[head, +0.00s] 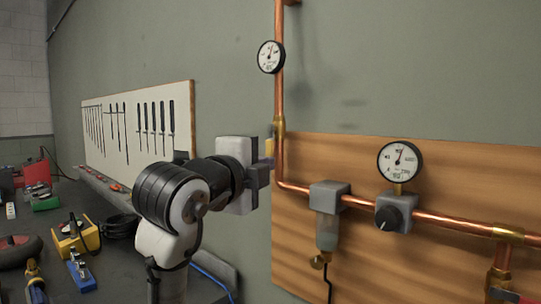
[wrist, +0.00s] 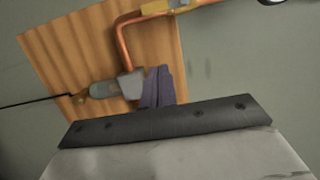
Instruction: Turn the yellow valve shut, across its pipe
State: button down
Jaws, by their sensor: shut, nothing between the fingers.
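The yellow valve handle (head: 269,147) shows as a small upright piece close to the left of the vertical copper pipe, just below a brass fitting (head: 280,125). In the wrist view the yellow handle (wrist: 155,8) lies roughly along the pipe at the top edge, partly cut off by the frame. My gripper (head: 266,170) is just below and left of the handle in the head view, its fingers shut and empty. In the wrist view my gripper (wrist: 158,88) appears in front of the wooden board, apart from the handle. The head view does not show clearly whether they touch.
A wooden board (head: 430,247) carries copper pipe, a filter (head: 327,225), a regulator knob (head: 394,213) and a gauge (head: 400,161). Another gauge (head: 271,57) sits above on the vertical pipe. A cluttered dark bench (head: 60,275) and tool panel (head: 125,130) are at left.

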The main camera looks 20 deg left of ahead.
aim_at(272, 155)
jog(key=w+a+p, duration=0.1)
jog(key=w+p, duration=0.1)
jog(key=w, duration=0.1)
jog(key=w+a+p, duration=0.1)
jog(key=w+p, duration=0.1)
jog(key=w, duration=0.2)
jog(key=w+p, duration=0.2)
jog(key=w, duration=0.2)
jog(key=shift+w+a+p, duration=0.2)
jog(key=shift+a+p, duration=0.1)
jog(key=shift+a, duration=0.1)
jog(key=shift+d+f+m+b, duration=0.1)
jog(key=shift+m+b, duration=0.2)
jog(key=shift+b, duration=0.1)
jog(key=shift+a+m+b, duration=0.2)
jog(key=shift+m+b, duration=0.15)
jog(key=shift+m, duration=0.05)
